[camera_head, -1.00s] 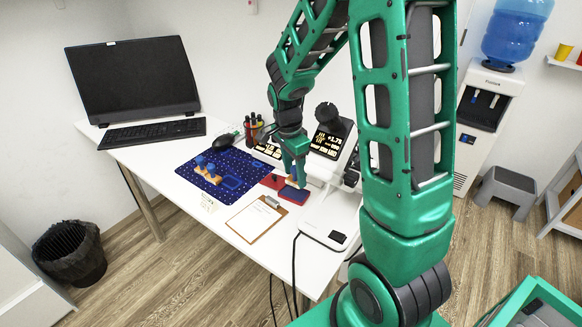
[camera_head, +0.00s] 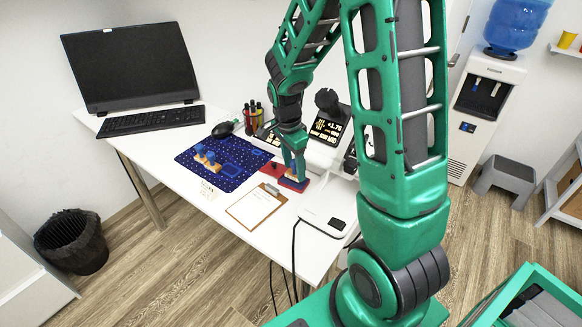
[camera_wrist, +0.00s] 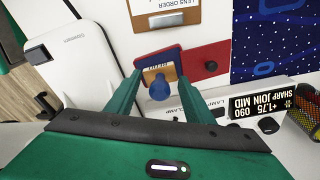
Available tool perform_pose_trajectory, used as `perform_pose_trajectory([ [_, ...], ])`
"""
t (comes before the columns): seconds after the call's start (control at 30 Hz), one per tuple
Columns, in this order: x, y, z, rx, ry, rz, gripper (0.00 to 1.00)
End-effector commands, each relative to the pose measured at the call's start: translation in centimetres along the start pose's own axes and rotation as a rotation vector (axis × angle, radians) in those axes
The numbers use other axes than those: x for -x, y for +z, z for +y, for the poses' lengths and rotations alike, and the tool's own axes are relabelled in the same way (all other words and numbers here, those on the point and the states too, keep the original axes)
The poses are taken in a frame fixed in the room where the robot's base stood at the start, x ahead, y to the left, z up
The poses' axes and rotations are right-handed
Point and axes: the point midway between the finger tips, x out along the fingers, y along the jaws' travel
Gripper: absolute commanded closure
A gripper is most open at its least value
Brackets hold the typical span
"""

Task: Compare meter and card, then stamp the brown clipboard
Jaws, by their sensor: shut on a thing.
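My gripper (camera_head: 296,172) is shut on a stamp with a round blue knob (camera_wrist: 158,90), one teal finger on each side of it. The stamp is at the blue ink pad (camera_head: 292,185) with a red rim; I cannot tell whether it touches the pad. The brown clipboard (camera_head: 235,213) lies flat in front of the pad, its paper facing up. In the wrist view the clipboard (camera_wrist: 188,17) shows the heading "LENS ORDER"; the rest is cut off. The meter's dark display (camera_head: 328,127) shows +1.75. A black plate (camera_wrist: 262,105) in the wrist view reads +1.75, 090, SHARP JOIN MID, upside down.
A red lid (camera_wrist: 203,60) lies beside the pad. A white device (camera_head: 325,222) sits right of the clipboard. A keyboard (camera_head: 150,120), mouse and pen holder are farther back.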

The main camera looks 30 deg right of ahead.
Motion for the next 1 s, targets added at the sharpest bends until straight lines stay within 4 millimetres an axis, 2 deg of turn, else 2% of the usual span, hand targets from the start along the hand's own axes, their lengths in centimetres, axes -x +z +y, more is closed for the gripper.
perform_pose_trajectory([
  [1.0,-0.84,0.15,-0.02,0.001,0.0,0.0,0.67],
])
